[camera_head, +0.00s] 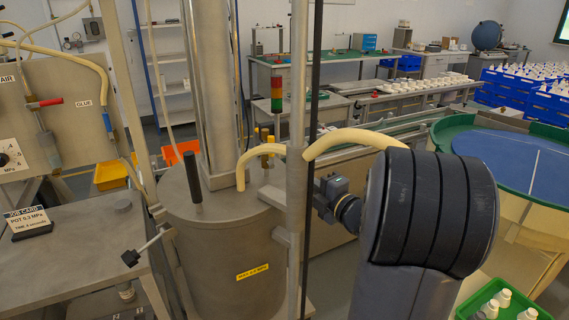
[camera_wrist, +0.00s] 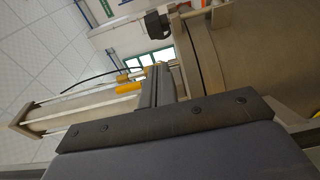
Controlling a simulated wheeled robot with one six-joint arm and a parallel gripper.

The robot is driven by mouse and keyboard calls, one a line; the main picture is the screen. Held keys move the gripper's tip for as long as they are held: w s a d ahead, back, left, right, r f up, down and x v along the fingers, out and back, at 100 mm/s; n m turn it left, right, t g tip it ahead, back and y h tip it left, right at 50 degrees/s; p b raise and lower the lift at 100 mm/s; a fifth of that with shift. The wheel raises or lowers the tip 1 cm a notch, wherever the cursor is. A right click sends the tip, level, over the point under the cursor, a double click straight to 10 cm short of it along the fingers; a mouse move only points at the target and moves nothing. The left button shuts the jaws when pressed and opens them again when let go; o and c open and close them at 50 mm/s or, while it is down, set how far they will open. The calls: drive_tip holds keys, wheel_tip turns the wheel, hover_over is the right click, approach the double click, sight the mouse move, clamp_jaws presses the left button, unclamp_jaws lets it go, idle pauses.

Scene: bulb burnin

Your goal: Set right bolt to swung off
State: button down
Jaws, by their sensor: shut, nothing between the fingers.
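The steel pressure pot (camera_head: 225,235) stands in the middle of the head view. At its left a bolt with a black knob (camera_head: 130,257) sticks outward from the pot. The right bolt cannot be made out in the head view, where the pole and my arm cover that side. In the wrist view a bolt with a black knob (camera_wrist: 157,24) juts from a bracket beside the rounded pot wall (camera_wrist: 262,55); I cannot tell its seating. My gripper (camera_wrist: 154,75) is shut and empty, its fingers below that knob and apart from it in the picture.
An upright steel pole (camera_head: 297,120) and a cream hose (camera_head: 350,137) are close to my wrist. A job card (camera_head: 28,222) stands on the left bench. A green-rimmed blue round table (camera_head: 520,165) is at right, with a green tray of bottles (camera_head: 500,300) below.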

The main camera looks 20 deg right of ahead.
sight(288, 175)
idle(0.3)
drive_tip(key=w, duration=0.3)
drive_tip(key=w+a+p, duration=0.1)
drive_tip(key=w, duration=0.5)
drive_tip(key=shift+w+a, duration=0.35)
drive_tip(key=shift+w, duration=0.05)
drive_tip(key=shift+d, duration=0.1)
